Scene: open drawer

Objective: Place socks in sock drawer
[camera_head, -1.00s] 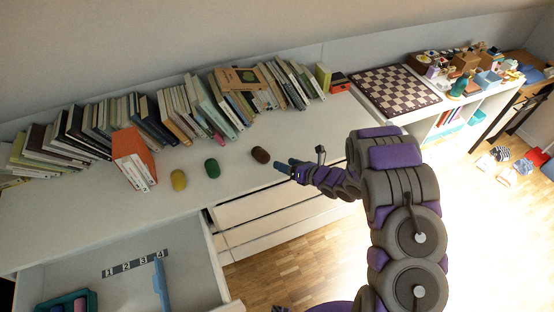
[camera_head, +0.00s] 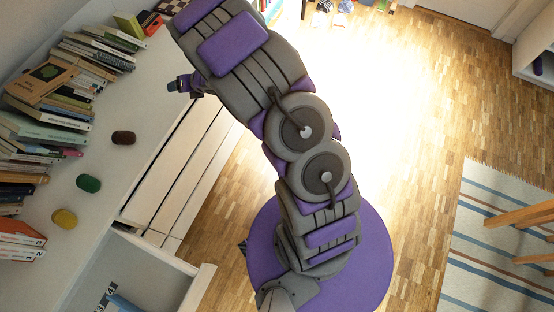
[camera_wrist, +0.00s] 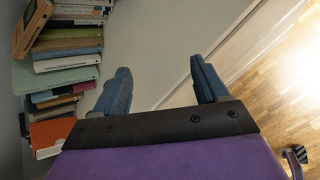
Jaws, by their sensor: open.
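Three small rounded bundles, which look like rolled socks, lie apart on the white cabinet top: a brown one (camera_head: 124,137), a green one (camera_head: 88,183) and a yellow one (camera_head: 64,218). The open drawer (camera_head: 150,270) is at the bottom left, partly cut off by the picture edge. My gripper (camera_head: 176,85) is beyond the brown sock, near the cabinet's front edge. In the wrist view its blue fingers (camera_wrist: 162,88) are apart and empty over the cabinet top. No bundle shows there.
Books (camera_head: 50,125) line the back of the cabinet top (camera_head: 140,90). Closed drawer fronts (camera_head: 185,165) run below its front edge. Wooden floor (camera_head: 430,100) is open to the right, with a striped rug (camera_head: 480,245) and wooden legs. Small striped items (camera_head: 320,18) lie on the floor.

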